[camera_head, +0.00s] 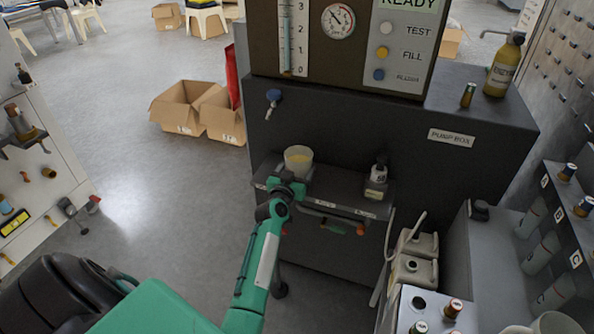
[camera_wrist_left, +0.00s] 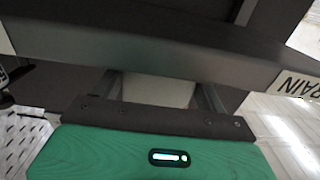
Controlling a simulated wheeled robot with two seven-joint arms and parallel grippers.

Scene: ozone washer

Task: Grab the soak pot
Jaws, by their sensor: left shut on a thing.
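The soak pot (camera_head: 298,156) is a pale, translucent cup with yellowish contents. It stands upright at the left end of the dark shelf on the front of the pump box. My left gripper (camera_head: 291,181) reaches it from the front, low on its near side, and is shut on it. In the left wrist view the pale wall of the soak pot (camera_wrist_left: 158,92) shows between the two dark fingers. The shelf hides part of the fingers there. I cannot tell whether the pot's base touches the shelf. My right gripper is not in view.
The dark shelf (camera_head: 337,204) also holds a small labelled bottle (camera_head: 377,181) at its right. A blue-handled tap (camera_head: 273,98) is above and left of the pot. Pale canisters (camera_head: 412,265) stand at lower right. Open cardboard boxes (camera_head: 183,108) lie on the floor at left.

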